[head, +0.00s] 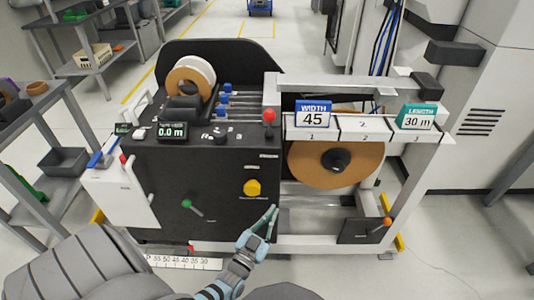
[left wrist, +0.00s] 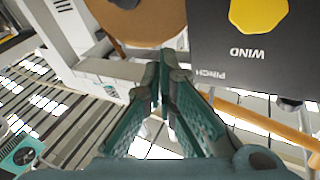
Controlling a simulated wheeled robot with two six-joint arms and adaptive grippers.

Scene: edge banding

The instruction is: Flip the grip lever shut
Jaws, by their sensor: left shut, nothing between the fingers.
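My left gripper (head: 273,211) is shut and empty in front of the lower middle of the machine, right of the black panel (head: 229,180). Its teal fingers meet in the left wrist view (left wrist: 161,66). No readable label marks the grip lever. A green-knobbed lever (head: 187,204) sits on the black panel, left of the gripper. An orange-knobbed lever (head: 387,221) sits on a dark block at the lower right, apart from the gripper. The yellow knob (head: 252,187) is above and left of the fingertips. It also shows in the left wrist view (left wrist: 258,15), near the words WIND and PINCH.
A red knob (head: 269,116) stands on the machine. A white ruler strip (head: 180,263) lies low at the front. Shelves stand at the left.

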